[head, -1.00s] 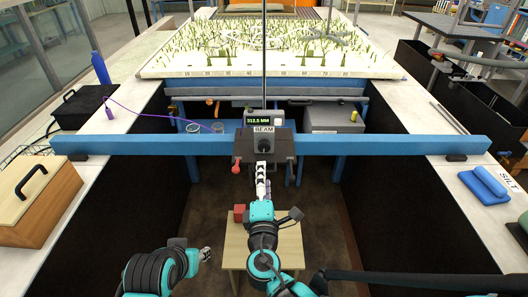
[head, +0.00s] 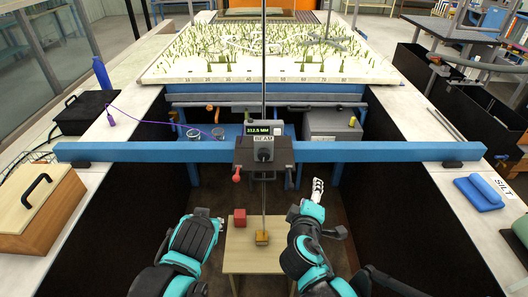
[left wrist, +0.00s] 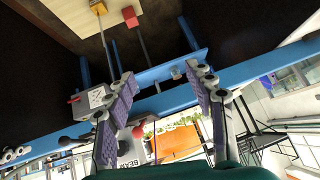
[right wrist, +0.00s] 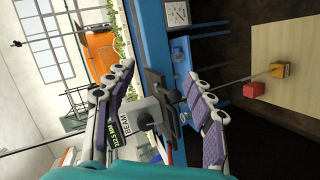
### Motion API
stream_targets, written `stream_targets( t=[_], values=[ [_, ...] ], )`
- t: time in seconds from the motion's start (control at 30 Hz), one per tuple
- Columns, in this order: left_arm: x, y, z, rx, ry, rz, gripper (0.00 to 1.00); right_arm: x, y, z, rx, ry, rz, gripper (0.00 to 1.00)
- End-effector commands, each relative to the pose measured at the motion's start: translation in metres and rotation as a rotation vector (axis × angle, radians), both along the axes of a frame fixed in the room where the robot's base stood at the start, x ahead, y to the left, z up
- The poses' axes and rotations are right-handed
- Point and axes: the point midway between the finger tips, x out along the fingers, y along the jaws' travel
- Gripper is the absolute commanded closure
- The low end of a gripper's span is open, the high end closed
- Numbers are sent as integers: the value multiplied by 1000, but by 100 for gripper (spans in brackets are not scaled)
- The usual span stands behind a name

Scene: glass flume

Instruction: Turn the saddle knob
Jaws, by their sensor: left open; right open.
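The saddle (head: 264,165) is a dark block with a BEAM label and a lit display, mounted on the blue beam (head: 400,152). The black saddle knob (head: 264,154) is on its front, and it also shows in the right wrist view (right wrist: 145,122). A red-ended lever (head: 236,177) hangs at the saddle's left. My right gripper (head: 317,190) is open and empty, right of the saddle and below the beam, apart from the knob. In its wrist view its fingers (right wrist: 158,78) frame the saddle. My left gripper (left wrist: 162,75) is open and empty, mostly hidden behind its arm in the head view.
A thin rod runs down to a yellow-brown block (head: 262,237) on a small wooden table (head: 245,262). A red cube (head: 240,217) sits beside it. Dark flume walls (head: 400,215) flank both arms. A planted bed (head: 260,50) lies beyond the beam.

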Motion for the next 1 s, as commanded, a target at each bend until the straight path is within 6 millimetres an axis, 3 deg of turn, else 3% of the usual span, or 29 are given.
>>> stream_targets(
  t=[0.03,0.1,0.2,0.33,0.5,0.67,1.0],
  values=[
    [22,-16,18,33,-36,-18,46,-15,-25,5,112,52,-82,46],
    [49,-37,33,77,-98,-31,46,-38,-48,0,286,127,-189,46],
    [82,-74,51,125,-197,-57,46,-73,-64,-4,529,216,-323,46],
    [110,-121,67,158,-313,-93,46,-110,-64,-5,787,298,-450,46],
    [125,-163,78,170,-411,-128,46,-137,-55,-1,997,353,-535,46],
    [134,-171,76,172,-437,-134,46,-143,-50,-3,1052,369,-553,46],
    [183,-163,56,172,-435,-132,46,-143,-50,-17,1050,369,-551,46]
  ],
)
